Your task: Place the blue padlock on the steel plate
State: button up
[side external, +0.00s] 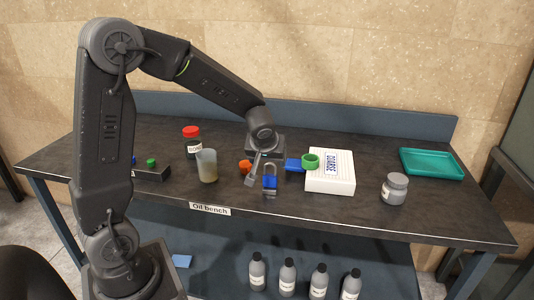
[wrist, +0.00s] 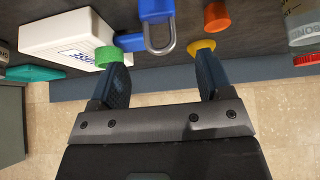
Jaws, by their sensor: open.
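The blue padlock (side external: 270,183) with a grey shackle is on the dark bench, at the front of my gripper (side external: 261,184) in the side view. In the wrist view the padlock (wrist: 156,9) lies beyond the fingertips, its shackle pointing toward the space between them. My gripper (wrist: 160,72) is open, with nothing between its fingers. In the side view, one finger shows left of the padlock and the other is hard to make out. I cannot make out the steel plate for certain in either view.
An orange item (side external: 246,167), a beaker (side external: 207,168) and a red-capped jar (side external: 192,143) stand left. A grey jar (side external: 394,189) and teal tray (side external: 432,164) are right.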

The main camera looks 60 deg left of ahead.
jog(key=s+d+r+m+h, duration=0.1)
jog(key=s+d+r+m, duration=0.2)
jog(key=s+d, duration=0.2)
jog(key=s+d+r+m+h, duration=0.2)
jog(key=s+d+r+m, duration=0.1)
jog(key=s, duration=0.5)
jog(key=s+d+r+m+t+h, duration=0.1)
jog(key=s+d+r+m, duration=0.2)
jog(key=s+d, duration=0.4)
jog(key=shift+s+d+r+m+h, duration=0.3)
jog(key=shift+d+r+h, duration=0.15)
jog(key=shift+r, duration=0.2)
